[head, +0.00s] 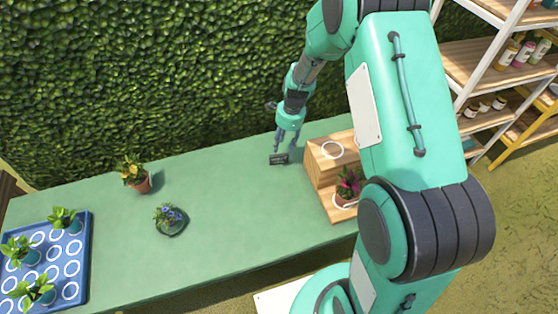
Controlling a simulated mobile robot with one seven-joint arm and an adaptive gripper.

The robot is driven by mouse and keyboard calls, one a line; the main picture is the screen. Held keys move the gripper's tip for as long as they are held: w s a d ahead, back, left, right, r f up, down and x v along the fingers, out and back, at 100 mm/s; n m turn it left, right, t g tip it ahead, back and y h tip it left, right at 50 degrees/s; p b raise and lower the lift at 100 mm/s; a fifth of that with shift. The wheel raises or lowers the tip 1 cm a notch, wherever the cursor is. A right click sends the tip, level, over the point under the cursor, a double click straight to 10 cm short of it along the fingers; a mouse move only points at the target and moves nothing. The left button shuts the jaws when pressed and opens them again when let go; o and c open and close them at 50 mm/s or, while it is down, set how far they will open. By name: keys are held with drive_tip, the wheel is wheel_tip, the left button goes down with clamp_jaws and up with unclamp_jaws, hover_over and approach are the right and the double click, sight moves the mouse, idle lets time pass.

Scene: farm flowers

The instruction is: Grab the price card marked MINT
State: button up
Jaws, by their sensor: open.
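A small dark price card (279,159) with pale lettering stands on the green table, left of the wooden stepped stand. Its lettering is too small to read, so I cannot tell whether it says MINT. My gripper (286,146) is open just above and behind the card, fingers pointing down. I cannot tell whether the fingers touch the card or stand on both sides of it.
The wooden stand (318,172) close by at right holds a pink-flowered pot (348,186). A yellow-leaved pot (139,177), a blue-flowered pot (170,220) and a blue tray (84,250) with plants are at left. The table's middle (240,200) is clear. A hedge rises behind.

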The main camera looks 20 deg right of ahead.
sight(280, 156)
drive_tip(key=shift+a+f+b, duration=0.15)
drive_tip(key=shift+f, duration=0.8)
drive_tip(key=shift+a+f+b, duration=0.15)
drive_tip(key=shift+f, duration=0.8)
drive_tip(key=shift+w+a+f+b, duration=0.15)
drive_tip(key=shift+f+b, duration=0.1)
drive_tip(key=shift+f, duration=0.6)
drive_tip(key=shift+a+f+b, duration=0.2)
drive_tip(key=shift+f+b, duration=0.1)
drive_tip(key=shift+f, duration=0.55)
drive_tip(key=shift+w+a+f+b, duration=0.15)
drive_tip(key=shift+f+b, duration=0.1)
drive_tip(key=shift+f, duration=0.6)
drive_tip(key=shift+s+f, duration=0.1)
drive_tip(key=shift+f, duration=0.15)
clamp_jaws()
